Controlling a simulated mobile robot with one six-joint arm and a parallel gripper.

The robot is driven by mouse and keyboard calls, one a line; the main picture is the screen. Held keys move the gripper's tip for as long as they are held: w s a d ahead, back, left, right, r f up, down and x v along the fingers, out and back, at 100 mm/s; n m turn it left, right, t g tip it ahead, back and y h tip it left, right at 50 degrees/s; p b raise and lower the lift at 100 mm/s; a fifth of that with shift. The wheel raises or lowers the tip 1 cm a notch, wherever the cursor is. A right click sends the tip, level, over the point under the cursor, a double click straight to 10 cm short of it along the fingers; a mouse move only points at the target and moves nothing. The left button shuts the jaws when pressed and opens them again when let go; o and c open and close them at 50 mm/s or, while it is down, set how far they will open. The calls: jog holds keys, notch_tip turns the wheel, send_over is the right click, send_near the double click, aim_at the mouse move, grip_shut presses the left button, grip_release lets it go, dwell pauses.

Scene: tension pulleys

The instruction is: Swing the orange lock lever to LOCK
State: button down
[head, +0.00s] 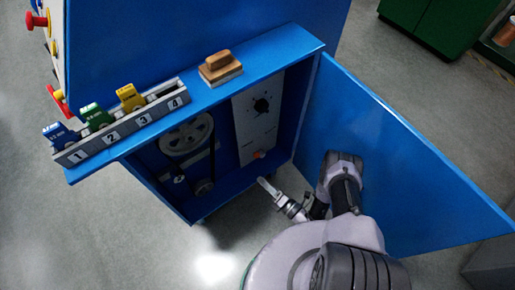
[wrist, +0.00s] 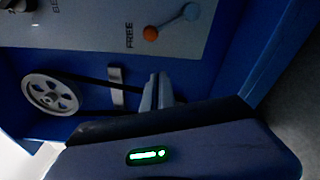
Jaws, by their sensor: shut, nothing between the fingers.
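The orange lock lever (wrist: 150,33) shows in the wrist view as an orange ball on a short grey bar that runs to a pale round end at the right. The ball lies close to the word FREE on the grey panel (wrist: 85,25). In the head view the orange ball (head: 259,154) is low on that panel inside the blue cabinet. My gripper (wrist: 158,76) is shut and empty, with its fingertips a short way from the ball and apart from it. In the head view my gripper (head: 263,181) is at the cabinet's opening. I see no LOCK lettering.
A large pulley (head: 186,134) with a belt is left of the panel, and it shows in the wrist view (wrist: 52,93). The open blue door (head: 400,150) stands right of my arm. A numbered rack (head: 125,125) and a wooden-handled block (head: 220,66) are on the cabinet top.

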aim_at(259, 154)
jog(key=w+a+b, duration=0.1)
jog(key=w+a, duration=0.2)
jog(key=w, duration=0.5)
jog(key=shift+w+a+r, duration=0.15)
jog(key=shift+r, duration=0.3)
